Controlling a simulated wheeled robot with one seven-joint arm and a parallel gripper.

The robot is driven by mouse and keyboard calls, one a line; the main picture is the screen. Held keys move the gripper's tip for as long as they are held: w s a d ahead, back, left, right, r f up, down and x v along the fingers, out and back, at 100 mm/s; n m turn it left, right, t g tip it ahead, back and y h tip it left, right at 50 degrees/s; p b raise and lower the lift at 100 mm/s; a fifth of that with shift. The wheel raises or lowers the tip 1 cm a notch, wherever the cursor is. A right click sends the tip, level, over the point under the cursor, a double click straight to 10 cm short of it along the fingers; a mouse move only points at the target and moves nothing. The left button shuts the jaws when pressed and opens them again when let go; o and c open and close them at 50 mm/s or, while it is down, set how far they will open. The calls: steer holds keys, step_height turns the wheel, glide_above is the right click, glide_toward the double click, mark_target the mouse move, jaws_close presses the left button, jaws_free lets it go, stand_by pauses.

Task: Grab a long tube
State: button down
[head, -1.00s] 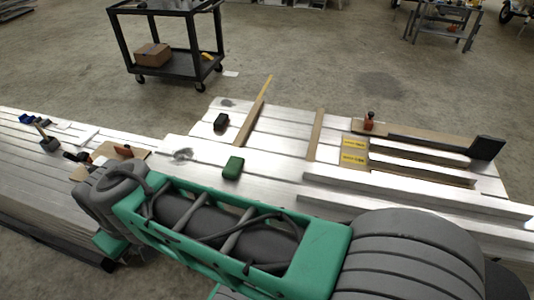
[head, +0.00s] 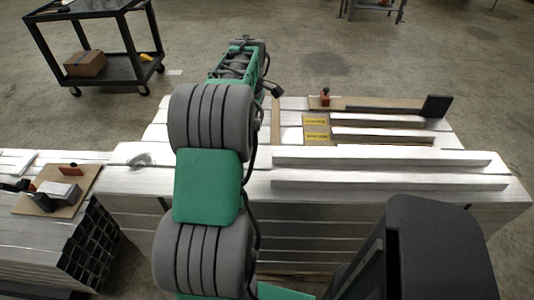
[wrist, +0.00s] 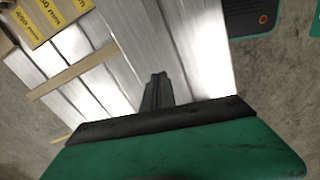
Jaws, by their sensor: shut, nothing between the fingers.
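Two long silver tubes lie side by side across the top of the right-hand stack in the head view: the rear one (head: 400,158) and the front one (head: 400,183). Two shorter tubes (head: 380,121) lie behind them on a board, beside yellow length labels (head: 316,119). My gripper (wrist: 155,92) shows in the wrist view with its dark fingers together and empty, above bright metal bars. My arm reaches away over the stack's left part in the head view, well apart from the long tubes. Its fingertips are hard to make out there.
A black block (head: 436,106) and an orange-handled tool (head: 325,97) stand at the board's ends. A lower stack of tubes (head: 85,245) with a tool board (head: 58,190) is at left. A black cart (head: 95,50) stands on open floor behind.

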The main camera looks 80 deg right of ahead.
mark_target(279, 156)
steer(key=f, duration=1)
steer(key=shift+s+f, duration=0.2)
steer(key=shift+s, duration=0.1)
steer(key=s, duration=0.3)
steer(key=shift+d+r+p, duration=0.2)
steer(key=shift+r+p, duration=0.05)
steer(key=shift+p, duration=0.15)
steer(key=shift+s, duration=0.5)
